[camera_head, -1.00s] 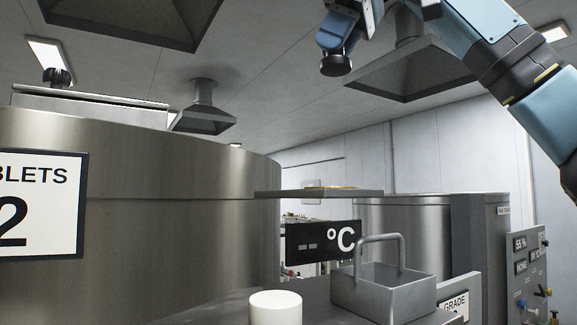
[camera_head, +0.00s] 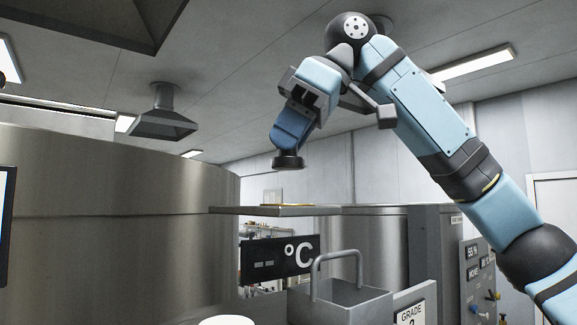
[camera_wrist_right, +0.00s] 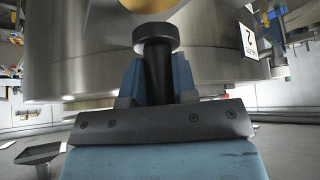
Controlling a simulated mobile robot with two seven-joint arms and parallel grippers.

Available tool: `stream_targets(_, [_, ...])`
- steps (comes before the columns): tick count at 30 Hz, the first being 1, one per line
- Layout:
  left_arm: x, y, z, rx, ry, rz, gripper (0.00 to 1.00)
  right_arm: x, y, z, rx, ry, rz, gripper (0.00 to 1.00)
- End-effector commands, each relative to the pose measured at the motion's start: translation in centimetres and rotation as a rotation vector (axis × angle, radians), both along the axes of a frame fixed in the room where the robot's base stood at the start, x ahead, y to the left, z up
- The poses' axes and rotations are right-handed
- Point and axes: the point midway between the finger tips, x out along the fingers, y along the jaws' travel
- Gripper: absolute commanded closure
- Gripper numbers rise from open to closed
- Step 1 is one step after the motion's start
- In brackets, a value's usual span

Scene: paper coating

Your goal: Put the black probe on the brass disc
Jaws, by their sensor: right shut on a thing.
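My right gripper (camera_head: 291,138) points down with its blue fingers shut on the black probe (camera_head: 288,161). In the right wrist view the probe (camera_wrist_right: 157,65) stands between the two fingers, its wide round end outward. The brass disc (camera_head: 285,205) shows as a thin yellow edge on a flat grey shelf (camera_head: 236,210) beside the big steel drum. The probe hangs above the disc in the picture, with a clear gap. In the wrist view the brass disc (camera_wrist_right: 148,5) is partly cut off at the top, beyond the probe's end. My left gripper is not in view.
The large steel drum (camera_head: 110,220) fills the left. Below the shelf are a black °C display (camera_head: 270,258) and a grey open box with a handle (camera_head: 345,295). A white lid (camera_head: 226,321) shows at the bottom. A control panel (camera_head: 481,275) stands at right.

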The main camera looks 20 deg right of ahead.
Motion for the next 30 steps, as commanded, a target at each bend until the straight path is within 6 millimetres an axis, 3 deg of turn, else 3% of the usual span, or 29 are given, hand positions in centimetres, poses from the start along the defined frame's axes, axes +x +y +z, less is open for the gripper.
stream_targets(10, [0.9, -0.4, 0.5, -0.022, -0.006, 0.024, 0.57, 0.0, 0.0, -3.9, 0.000, 0.002, -0.001, 0.99])
stream_targets(23, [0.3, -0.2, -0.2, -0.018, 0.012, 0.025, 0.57, 0.0, 0.0, -4.6, 0.001, 0.002, 0.000, 0.99])
stream_targets(24, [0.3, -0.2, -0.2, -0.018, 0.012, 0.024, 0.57, 0.0, 0.0, -4.6, 0.001, 0.001, 0.000, 0.69])
stream_targets(27, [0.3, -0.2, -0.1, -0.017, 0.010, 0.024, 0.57, 0.0, 0.0, -4.6, 0.001, 0.001, 0.000, 0.48])
stream_targets(30, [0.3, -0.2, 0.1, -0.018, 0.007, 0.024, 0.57, 0.0, 0.0, -4.6, 0.001, 0.001, 0.000, 0.48])
